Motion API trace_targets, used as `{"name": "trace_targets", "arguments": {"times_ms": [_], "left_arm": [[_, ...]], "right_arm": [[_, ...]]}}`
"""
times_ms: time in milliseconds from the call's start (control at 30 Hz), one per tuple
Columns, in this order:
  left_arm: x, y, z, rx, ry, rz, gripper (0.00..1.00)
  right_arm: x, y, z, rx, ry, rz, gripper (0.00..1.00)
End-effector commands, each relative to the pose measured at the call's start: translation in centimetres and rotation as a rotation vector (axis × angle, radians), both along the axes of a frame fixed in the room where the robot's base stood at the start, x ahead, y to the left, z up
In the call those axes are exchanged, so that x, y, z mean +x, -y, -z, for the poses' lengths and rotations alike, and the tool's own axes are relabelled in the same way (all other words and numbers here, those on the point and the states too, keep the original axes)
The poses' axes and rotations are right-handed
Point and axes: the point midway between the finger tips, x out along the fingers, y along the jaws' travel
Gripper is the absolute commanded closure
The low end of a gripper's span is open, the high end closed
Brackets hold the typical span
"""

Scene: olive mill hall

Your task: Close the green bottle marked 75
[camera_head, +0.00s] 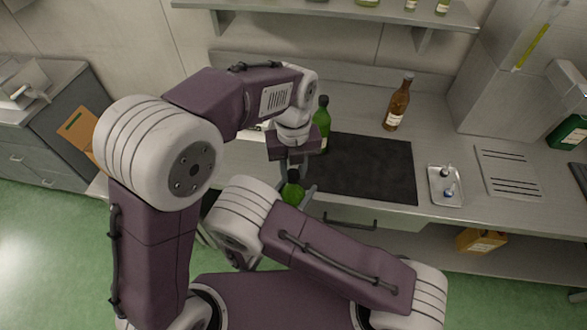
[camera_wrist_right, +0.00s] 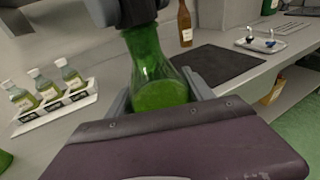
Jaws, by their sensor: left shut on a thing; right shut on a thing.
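A green bottle (camera_head: 292,194) is held upright or nearly so above the counter's front edge; it also fills the middle of the right wrist view (camera_wrist_right: 158,80). My right gripper (camera_head: 299,190) is shut on its body. My left gripper (camera_head: 291,163) points down from above and is shut on a dark cap (camera_head: 293,174) at the bottle's mouth. The mouth is hidden, so I cannot tell how far the cap is seated. No number is readable on the held bottle. Another green bottle (camera_head: 322,124) with a dark top and pale label stands behind on the counter.
A black mat (camera_head: 370,168) lies to the right. Behind it stands a brown bottle (camera_head: 397,105). A small metal tray (camera_head: 434,196) holds little items. A white rack (camera_wrist_right: 55,114) with several small bottles shows in the right wrist view. A shelf (camera_head: 330,14) hangs above.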

Motion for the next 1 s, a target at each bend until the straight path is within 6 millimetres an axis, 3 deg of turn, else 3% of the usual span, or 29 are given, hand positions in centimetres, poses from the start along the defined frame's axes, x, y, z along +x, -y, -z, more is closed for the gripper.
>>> {"name": "trace_targets", "arguments": {"times_ms": [100, 200, 500, 533, 600, 900, 1000], "left_arm": [[0.2, -0.1, -0.1, -0.001, 0.006, 0.218, 1.0], [0.2, -0.1, -0.1, -0.001, 0.007, 0.318, 1.0], [0.3, -0.1, -0.1, -0.001, 0.009, 0.347, 1.0], [0.3, -0.1, -0.1, -0.002, 0.009, 0.346, 0.69], [0.3, -0.1, -0.1, -0.001, 0.008, 0.346, 0.5], [0.1, 0.0, -0.1, -0.002, 0.005, 0.345, 0.5], [0.2, 0.0, -1.2, -0.003, 0.006, 0.345, 0.5]], "right_arm": [[0.0, 0.1, -0.1, 0.0, 0.003, 0.003, 1.0], [0.0, 0.1, -0.1, 0.0, 0.003, 0.003, 1.0], [-0.1, 0.1, -0.1, 0.0, 0.003, 0.003, 1.0], [-0.1, 0.1, -0.1, 0.0, 0.003, 0.003, 1.0], [-0.1, 0.1, -0.1, 0.0, 0.003, 0.003, 1.0], [0.0, 0.0, -0.1, 0.0, 0.004, 0.001, 1.0], [0.0, 0.0, -0.1, 0.0, 0.004, 0.001, 1.0]]}}
